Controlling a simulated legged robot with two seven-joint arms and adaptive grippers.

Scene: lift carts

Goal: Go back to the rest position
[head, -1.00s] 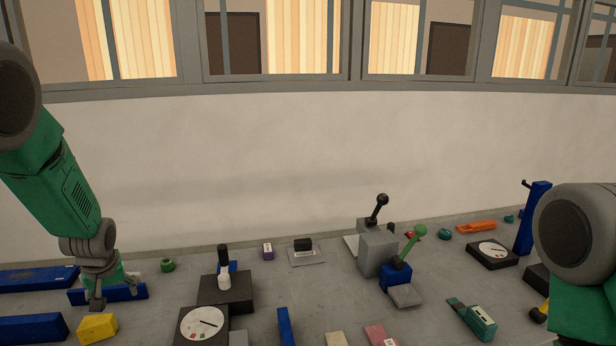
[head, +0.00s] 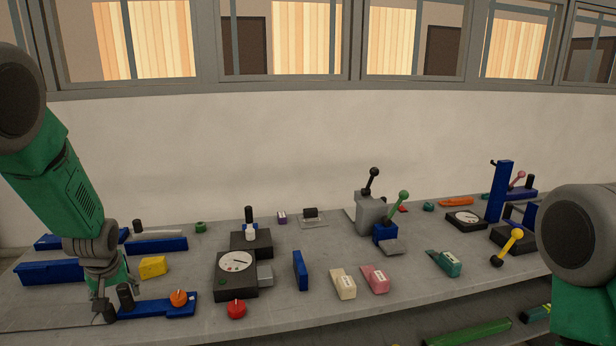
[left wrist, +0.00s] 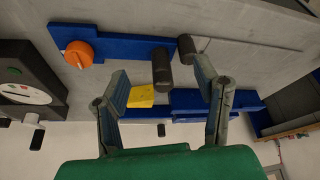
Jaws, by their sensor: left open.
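My left gripper (head: 104,300) is at the lower left of the head view, above the near left part of the workbench. The left wrist view shows its two fingers (left wrist: 163,98) spread apart and nothing held between them. A blue base with an orange knob (head: 178,298) and a black upright handle (head: 125,296) is right beside the gripper; in the left wrist view the handle (left wrist: 162,68) appears between the fingers, and I cannot tell whether they touch it. My right arm shows at the right edge of the head view; its gripper is out of view.
The grey workbench (head: 330,268) holds a yellow block (head: 153,267), a black dial box (head: 236,282), a red knob (head: 236,309), a cream block (head: 343,284), a pink block (head: 375,279) and levers (head: 370,210). A wall with windows stands behind. A lower shelf shows below the bench.

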